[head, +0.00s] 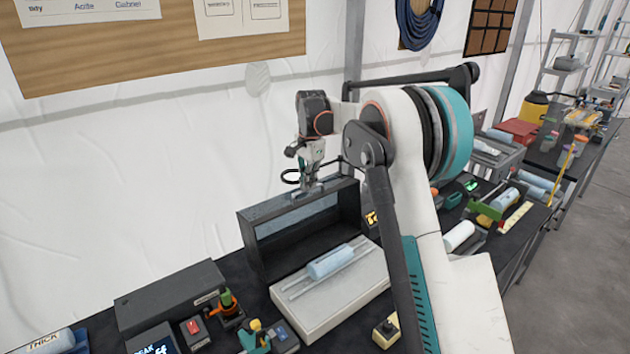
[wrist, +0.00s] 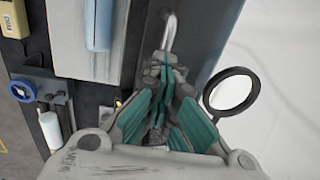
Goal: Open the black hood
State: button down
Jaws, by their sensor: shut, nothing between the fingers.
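The black hood (head: 262,250) stands raised on edge behind a pale base, with its hollow inner side facing the front. The base (head: 310,318) lies uncovered and carries a light blue cylinder (head: 331,262) on thin rails. My gripper (head: 309,188) is at the hood's upper edge, pointing down. In the wrist view my gripper (wrist: 167,68) has its teal fingers together with nothing between them. A metal handle (wrist: 169,34) on the dark hood shows just beyond the fingertips. I cannot tell whether they touch it. The blue cylinder (wrist: 98,25) also shows in the wrist view.
A dark box (head: 168,295) and small devices with a red switch (head: 194,327) stand left of the base. A small yellow-topped block (head: 386,331) is at the front. A black-rimmed ring (wrist: 231,92) is beside my gripper. The bench on the right is crowded.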

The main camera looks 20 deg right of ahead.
aim_at(304, 197)
notch_tip(304, 197, down, 2)
jog(key=shift+s+f, duration=0.1)
jog(key=shift+f, duration=0.05)
jog(key=c, duration=1.8)
grip_release()
jog(key=shift+d, duration=0.1)
jog(key=shift+c, duration=0.2)
jog(key=shift+o, duration=0.8)
jog(key=shift+w+f, duration=0.2)
jog(key=shift+o, duration=0.5)
jog(key=shift+w+a+f, duration=0.35)
jog(key=shift+w+a, duration=0.05)
jog(key=shift+w, duration=0.2)
jog(key=shift+o, duration=0.7)
jog(key=shift+w+a, duration=0.15)
jog(key=shift+a, duration=0.1)
jog(key=shift+s+r, duration=0.2)
jog(key=shift+r, duration=0.1)
jog(key=shift+c, duration=1.2)
jog(key=shift+w, duration=0.1)
jog(key=shift+r, duration=0.25)
